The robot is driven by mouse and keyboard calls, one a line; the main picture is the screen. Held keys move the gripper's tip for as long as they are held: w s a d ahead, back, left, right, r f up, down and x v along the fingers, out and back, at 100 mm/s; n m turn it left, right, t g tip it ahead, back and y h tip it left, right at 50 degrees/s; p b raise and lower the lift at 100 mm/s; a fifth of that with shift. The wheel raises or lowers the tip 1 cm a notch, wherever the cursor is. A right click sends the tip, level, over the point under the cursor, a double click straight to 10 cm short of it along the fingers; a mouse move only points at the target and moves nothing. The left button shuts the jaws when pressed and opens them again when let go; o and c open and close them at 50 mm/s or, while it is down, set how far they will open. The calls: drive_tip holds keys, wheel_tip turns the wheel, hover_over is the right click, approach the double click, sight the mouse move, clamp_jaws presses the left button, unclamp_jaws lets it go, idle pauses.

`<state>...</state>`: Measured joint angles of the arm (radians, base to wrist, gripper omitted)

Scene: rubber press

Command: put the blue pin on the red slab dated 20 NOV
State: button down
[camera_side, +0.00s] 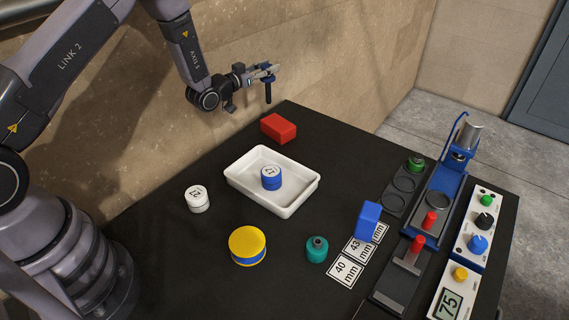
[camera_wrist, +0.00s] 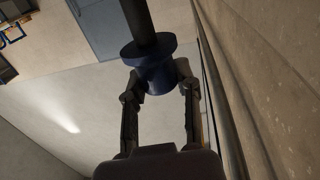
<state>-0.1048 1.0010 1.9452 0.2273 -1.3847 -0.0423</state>
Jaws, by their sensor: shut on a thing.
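My gripper (camera_side: 262,73) is shut on the blue pin, which has a blue flanged head and a long dark shaft (camera_side: 268,94). In the wrist view the fingers of my gripper (camera_wrist: 160,84) close on the blue head (camera_wrist: 155,68), and the shaft runs away from them out of the top edge. In the side view the shaft hangs down, near upright. A red slab (camera_side: 278,128) lies on the black table's back edge, below the pin in the picture. A clear gap separates them. No date is readable on the slab.
A white tray (camera_side: 240,180) holds a blue-and-white round piece (camera_side: 271,178). A white round piece (camera_side: 197,199), a yellow-blue tin (camera_side: 247,245) and a teal pot (camera_side: 317,249) stand around it. A blue block (camera_side: 368,220), number cards and a press (camera_side: 450,185) are right.

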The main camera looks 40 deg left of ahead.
drive_tip(key=w+f, duration=0.4)
drive_tip(key=f, duration=0.4)
drive_tip(key=shift+f, duration=0.2)
drive_tip(key=shift+w+f, duration=0.1)
drive_tip(key=shift+f, duration=0.05)
drive_tip(key=c, duration=0.8)
unclamp_jaws()
